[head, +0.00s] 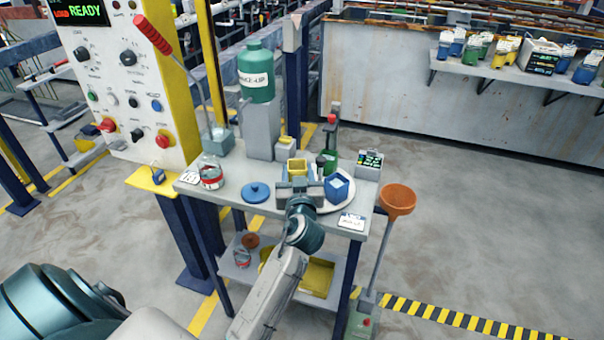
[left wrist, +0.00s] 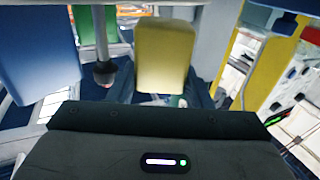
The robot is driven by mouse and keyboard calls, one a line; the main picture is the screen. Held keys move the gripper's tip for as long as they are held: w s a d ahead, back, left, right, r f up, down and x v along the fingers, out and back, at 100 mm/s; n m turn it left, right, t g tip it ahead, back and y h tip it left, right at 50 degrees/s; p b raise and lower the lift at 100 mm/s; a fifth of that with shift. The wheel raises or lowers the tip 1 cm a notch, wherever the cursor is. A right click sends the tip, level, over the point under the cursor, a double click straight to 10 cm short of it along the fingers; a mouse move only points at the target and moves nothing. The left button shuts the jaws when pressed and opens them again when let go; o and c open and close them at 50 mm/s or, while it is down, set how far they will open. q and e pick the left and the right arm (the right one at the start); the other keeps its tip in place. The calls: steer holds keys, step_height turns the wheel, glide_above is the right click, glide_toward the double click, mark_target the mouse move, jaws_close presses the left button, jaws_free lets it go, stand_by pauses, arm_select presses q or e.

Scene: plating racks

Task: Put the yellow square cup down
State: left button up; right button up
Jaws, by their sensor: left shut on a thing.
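The yellow square cup (head: 297,167) is upright, with its open top showing, over the small workbench in the head view. My left gripper (head: 302,188) is shut on it from the near side and hides its lower part. In the left wrist view the yellow cup (left wrist: 165,57) is in the middle, in front of the dark gripper body. I cannot tell whether its base touches anything. A blue square cup (head: 337,188) stands just right of my gripper on a round white plate (head: 347,203). My right gripper is not in view.
A small display box (head: 369,164) and a label card (head: 351,221) are to the right.

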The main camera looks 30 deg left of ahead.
arm_select(q)
steer(key=shift+f, duration=0.85)
steer(key=shift+w+a+f, duration=0.15)
steer(key=shift+w, duration=0.1)
steer(key=shift+w+a+f, duration=0.1)
steer(key=shift+w, duration=0.1)
steer(key=shift+s, duration=0.1)
steer(key=shift+s+b, duration=0.25)
steer(key=shift+b, duration=0.15)
steer(key=o, duration=0.8)
steer(key=shift+o, duration=1.1)
steer(key=shift+w, duration=0.15)
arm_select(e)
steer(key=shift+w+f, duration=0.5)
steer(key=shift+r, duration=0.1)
